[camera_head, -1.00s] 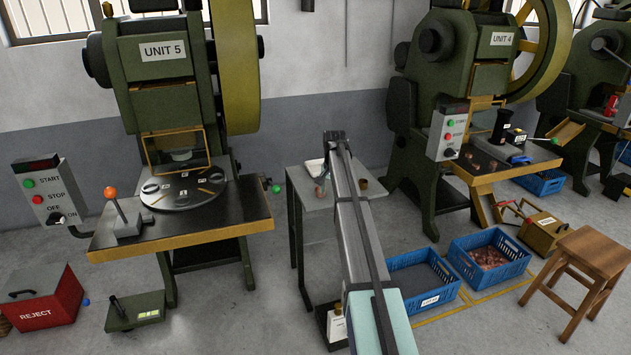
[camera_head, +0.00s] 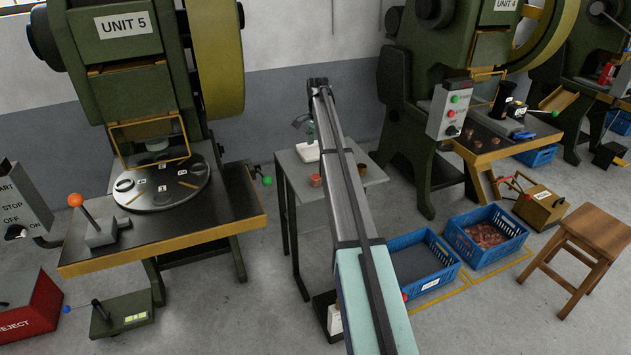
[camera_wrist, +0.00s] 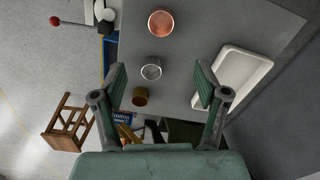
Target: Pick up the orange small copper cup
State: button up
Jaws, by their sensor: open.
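The orange copper cup (camera_wrist: 161,22) stands on the grey table at the top of the wrist view, beyond my fingertips. In the head view this cup (camera_head: 316,180) is near the table's left front edge. A silver cup (camera_wrist: 151,68) shows between my fingers in the wrist view; my arm hides it in the head view. A brownish cup (camera_wrist: 140,96) stands closer to the table edge, and it shows right of my arm (camera_head: 361,171) in the head view. My gripper (camera_wrist: 161,78) is open, its two green fingers wide apart with nothing held.
A white tray (camera_wrist: 234,82) lies on the grey table (camera_wrist: 199,32), partly behind my right finger. The Unit 5 press (camera_head: 160,200) stands left of the table. Blue crates (camera_head: 433,283) and a wooden stool (camera_head: 590,238) are on the floor at right.

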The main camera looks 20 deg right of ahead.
jog(key=p, duration=0.1)
send_over(316, 175)
jog(key=s, duration=0.2)
jog(key=f, duration=0.9)
jog(key=shift+w+a, duration=0.1)
jog(key=shift+w, duration=0.1)
jog(key=shift+a+f+p, duration=0.15)
jog(key=shift+f+p, duration=0.35)
jog(key=shift+f, duration=0.85)
jog(key=shift+a+f+p, duration=0.15)
jog(key=shift+f+p, duration=0.35)
jog(key=shift+f, duration=0.8)
jog(key=c, duration=1.2)
